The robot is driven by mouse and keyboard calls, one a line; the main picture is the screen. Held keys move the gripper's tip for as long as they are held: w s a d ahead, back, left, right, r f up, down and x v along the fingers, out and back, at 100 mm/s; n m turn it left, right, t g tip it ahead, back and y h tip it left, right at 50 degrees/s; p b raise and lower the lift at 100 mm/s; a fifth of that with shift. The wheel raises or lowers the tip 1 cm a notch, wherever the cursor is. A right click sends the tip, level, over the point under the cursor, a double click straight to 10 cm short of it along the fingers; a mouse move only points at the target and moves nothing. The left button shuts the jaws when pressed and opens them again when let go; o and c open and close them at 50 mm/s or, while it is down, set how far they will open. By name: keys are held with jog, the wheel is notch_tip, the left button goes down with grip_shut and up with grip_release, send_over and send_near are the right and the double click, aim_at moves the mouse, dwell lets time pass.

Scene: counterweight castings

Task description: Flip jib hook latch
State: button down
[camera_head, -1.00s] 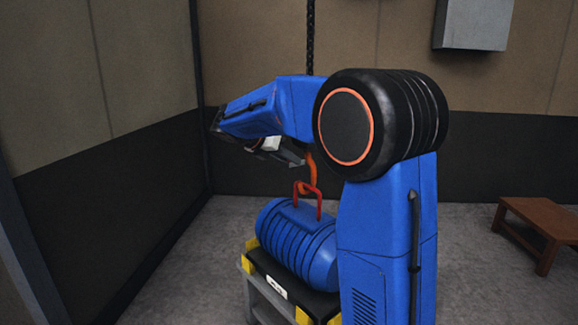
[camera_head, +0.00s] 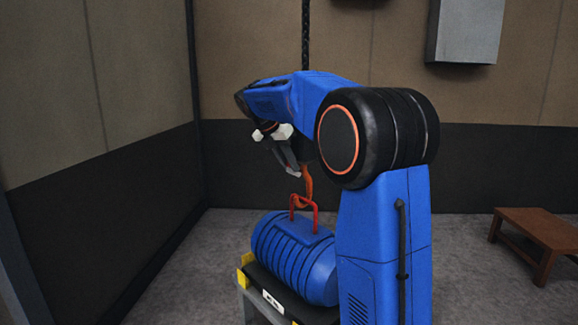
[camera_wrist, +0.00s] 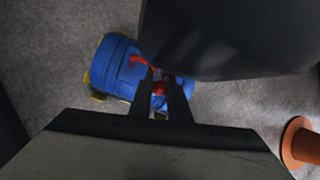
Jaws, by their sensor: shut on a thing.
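The orange hook (camera_head: 307,186) hangs at the end of a dark chain (camera_head: 306,40), partly behind my arm. Its lower end meets the red lifting loop (camera_head: 316,218) on top of the blue ribbed casting (camera_head: 290,262). My gripper (camera_head: 295,172) points down beside the hook. In the wrist view my gripper (camera_wrist: 159,90) is shut on a small red part, seemingly the hook latch (camera_wrist: 158,88). Whether the latch is open or closed cannot be told. The casting (camera_wrist: 112,70) and its red loop (camera_wrist: 138,61) show beyond the fingers.
The casting rests on a stand (camera_head: 242,278) with yellow corner blocks. A brown low table (camera_head: 535,228) stands at the right and a grey box (camera_head: 467,30) is on the back wall. The floor left of the stand is clear.

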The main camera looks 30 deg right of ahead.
jog(key=c, duration=1.7)
grip_release()
jog(key=shift+o, duration=0.2)
jog(key=shift+r, duration=0.1)
jog(key=v, duration=1.7)
jog(key=shift+s+a, duration=0.1)
jog(key=s+a+f+m+t+y, duration=0.1)
jog(key=s+a+f+m+y, duration=0.1)
jog(key=s+f+m, duration=0.5)
jog(key=s+a+f+m+t+y, duration=0.1)
jog(key=s+a+f+m, duration=0.3)
jog(key=s+f, duration=1.2)
jog(key=s+a+f+m+t+y, duration=0.2)
jog(key=s+a+f+m+y, duration=0.1)
jog(key=s+f+m, duration=0.9)
jog(key=s, duration=0.4)
jog(key=shift+a, duration=0.25)
